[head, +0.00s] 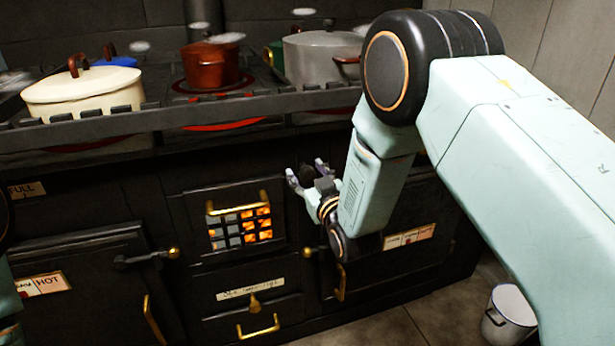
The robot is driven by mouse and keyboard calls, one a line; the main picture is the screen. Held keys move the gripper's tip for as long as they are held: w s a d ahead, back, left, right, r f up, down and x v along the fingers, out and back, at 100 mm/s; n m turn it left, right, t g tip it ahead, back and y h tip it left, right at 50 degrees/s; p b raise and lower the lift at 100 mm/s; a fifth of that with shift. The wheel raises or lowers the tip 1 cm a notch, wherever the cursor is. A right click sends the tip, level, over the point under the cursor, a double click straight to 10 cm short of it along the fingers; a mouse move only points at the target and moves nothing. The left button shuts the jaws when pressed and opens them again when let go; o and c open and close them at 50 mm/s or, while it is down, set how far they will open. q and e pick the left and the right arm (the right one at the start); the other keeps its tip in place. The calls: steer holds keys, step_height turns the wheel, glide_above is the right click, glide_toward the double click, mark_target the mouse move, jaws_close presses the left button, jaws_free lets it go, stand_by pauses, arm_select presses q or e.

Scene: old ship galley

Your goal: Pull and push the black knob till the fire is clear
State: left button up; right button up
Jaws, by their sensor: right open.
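The black knob (306,171) shows as a small dark round shape on the stove front, right of the fire grate and above it. My right gripper (306,174) is open, with its fingertips on either side of the knob; I cannot tell whether they touch it. The fire grate (240,228) is a small barred window in the stove's middle door. My left gripper is out of view; only a bit of my left arm shows at the left edge.
A railed stove top carries a cream pot (82,92), a red pot (209,66) and a grey pot (322,57). Brass handles stick out from the doors, including the lower drawer handle (258,328). A white bucket (508,318) stands on the floor at right.

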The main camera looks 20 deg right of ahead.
steer(key=shift+s, duration=0.1)
steer(key=shift+c, duration=0.7)
jaws_close()
